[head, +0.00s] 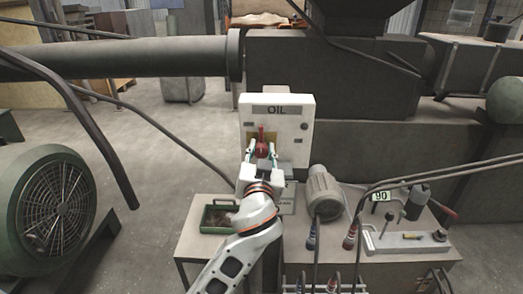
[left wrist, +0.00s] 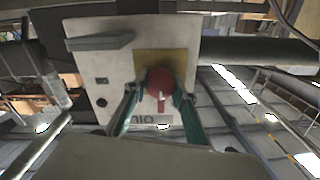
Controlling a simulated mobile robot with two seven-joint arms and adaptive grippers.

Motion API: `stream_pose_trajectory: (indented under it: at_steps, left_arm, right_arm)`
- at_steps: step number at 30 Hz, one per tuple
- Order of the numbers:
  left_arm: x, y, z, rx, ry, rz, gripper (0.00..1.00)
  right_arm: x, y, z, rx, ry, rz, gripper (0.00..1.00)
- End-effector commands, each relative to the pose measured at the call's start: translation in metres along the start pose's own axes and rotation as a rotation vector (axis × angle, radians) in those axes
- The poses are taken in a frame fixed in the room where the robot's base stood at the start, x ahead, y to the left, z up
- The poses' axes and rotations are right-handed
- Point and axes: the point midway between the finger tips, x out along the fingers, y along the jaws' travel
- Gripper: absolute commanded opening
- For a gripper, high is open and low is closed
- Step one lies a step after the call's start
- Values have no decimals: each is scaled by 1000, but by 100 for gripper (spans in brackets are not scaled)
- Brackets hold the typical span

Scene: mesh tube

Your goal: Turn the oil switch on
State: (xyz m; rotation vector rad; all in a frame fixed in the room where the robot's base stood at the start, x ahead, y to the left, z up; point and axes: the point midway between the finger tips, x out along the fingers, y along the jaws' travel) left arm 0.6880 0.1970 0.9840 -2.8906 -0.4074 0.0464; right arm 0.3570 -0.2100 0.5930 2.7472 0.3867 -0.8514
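The white control box labelled OIL (head: 301,112) stands upright on a small table in the head view. Its red rotary switch (head: 261,134) sits on a yellow plate on the box front, with its handle pointing up. My left gripper (head: 262,151) is in front of it, one finger on each side of the red knob. The left wrist view shows the box upside down, with the red knob (left wrist: 160,82) between the green-edged fingertips. The fingers are apart, with a small gap visible beside the knob; contact is not clear. My right gripper is out of view.
A green tray (head: 218,229) lies left of the box. A grey motor (head: 323,192), cables and a lever unit (head: 405,242) stand to the right. A large pipe (head: 130,58) runs behind, and a green fan housing (head: 55,210) stands at the left.

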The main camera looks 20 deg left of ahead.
Motion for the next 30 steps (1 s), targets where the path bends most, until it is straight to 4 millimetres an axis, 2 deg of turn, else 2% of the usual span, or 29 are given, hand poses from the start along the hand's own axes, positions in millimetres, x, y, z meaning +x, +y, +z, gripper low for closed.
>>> stream_pose_trajectory:
  at_steps: [8,14,24,30]
  left_arm:
    - [0,0,0,5,0,0,5]
    - [0,0,-2,54,0,0,5]
    - [0,0,-5,298,0,-1,5]
    - [-1,1,-4,489,0,0,5]
  right_arm:
    - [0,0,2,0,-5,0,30]
    - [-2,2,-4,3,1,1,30]
    - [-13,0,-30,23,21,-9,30]
    - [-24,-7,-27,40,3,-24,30]
